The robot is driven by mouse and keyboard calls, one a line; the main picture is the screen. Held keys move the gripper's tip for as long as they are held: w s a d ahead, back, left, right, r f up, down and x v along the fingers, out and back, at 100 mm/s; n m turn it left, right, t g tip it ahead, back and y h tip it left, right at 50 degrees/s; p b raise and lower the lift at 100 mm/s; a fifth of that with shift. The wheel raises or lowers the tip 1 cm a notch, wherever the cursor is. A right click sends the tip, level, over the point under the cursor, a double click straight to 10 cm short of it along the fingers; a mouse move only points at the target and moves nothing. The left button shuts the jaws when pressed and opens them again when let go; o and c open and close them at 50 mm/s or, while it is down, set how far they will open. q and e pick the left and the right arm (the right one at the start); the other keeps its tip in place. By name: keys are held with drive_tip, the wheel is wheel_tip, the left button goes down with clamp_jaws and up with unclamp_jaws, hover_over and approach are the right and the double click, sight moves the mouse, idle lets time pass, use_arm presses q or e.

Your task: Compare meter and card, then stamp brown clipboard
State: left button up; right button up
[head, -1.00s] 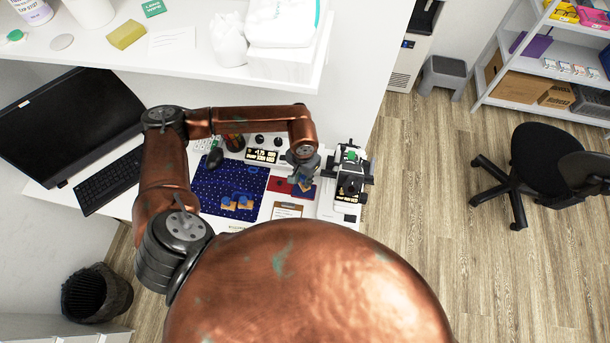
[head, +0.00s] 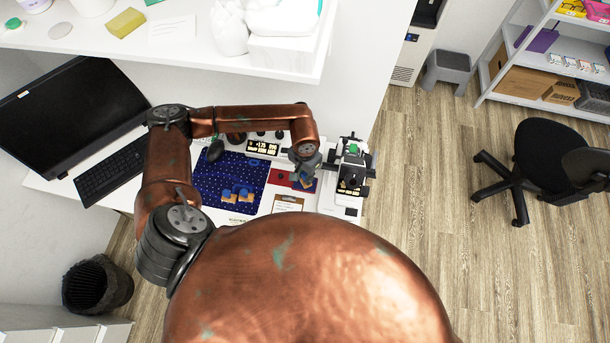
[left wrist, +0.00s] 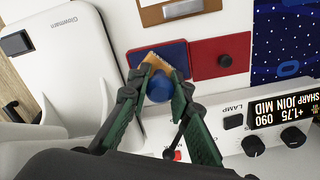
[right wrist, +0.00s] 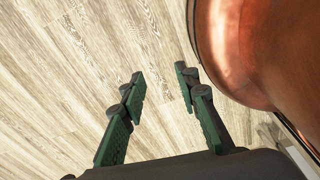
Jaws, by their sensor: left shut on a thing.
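My left gripper (left wrist: 158,88) is shut on a stamp with a round blue knob (left wrist: 158,82) and a wooden base. It holds the stamp over a dark blue pad (left wrist: 173,52); I cannot tell whether they touch. In the head view the left gripper (head: 304,176) is at the table's right part. The brown clipboard (left wrist: 152,15), with a metal clip and white paper, lies beyond the pads; it also shows in the head view (head: 290,198). The meter display (left wrist: 284,112) reads "+1.75 090 SHARP JOIN MID". No separate card is clear. My right gripper (right wrist: 160,76) is open and empty above the floor.
A red pad (left wrist: 206,58) with a dark knob lies beside the blue pad. A white device (left wrist: 75,62) stands at the table's right end. A shelf (head: 290,70) overhangs the back.

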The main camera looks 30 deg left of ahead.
sight(305, 174)
use_arm(q)
drive_tip(key=shift+f, duration=0.15)
use_arm(e)
drive_tip(key=shift+w+d+f, duration=0.15)
drive_tip(key=shift+w+d, duration=0.1)
drive_tip(key=shift+w, duration=0.4)
use_arm(q)
drive_tip(key=shift+f+b, duration=0.3)
drive_tip(key=shift+b, duration=0.15)
use_arm(e)
drive_tip(key=shift+s+f, duration=0.25)
drive_tip(key=shift+a+f, duration=0.15)
drive_tip(key=shift+a, duration=0.05)
use_arm(q)
drive_tip(key=shift+f+b, duration=0.1)
drive_tip(key=shift+b, duration=0.3)
use_arm(e)
drive_tip(key=shift+d+f, duration=0.25)
idle(0.6)
use_arm(q)
drive_tip(key=shift+r+p, duration=0.5)
drive_tip(key=shift+r, duration=0.8)
drive_tip(key=shift+r+p, duration=0.75)
drive_tip(key=shift+r, duration=1.5)
use_arm(e)
drive_tip(key=shift+w+a+r, duration=0.1)
drive_tip(key=shift+r, duration=0.5)
drive_tip(key=shift+w+a+r, duration=0.1)
drive_tip(key=shift+r, duration=0.5)
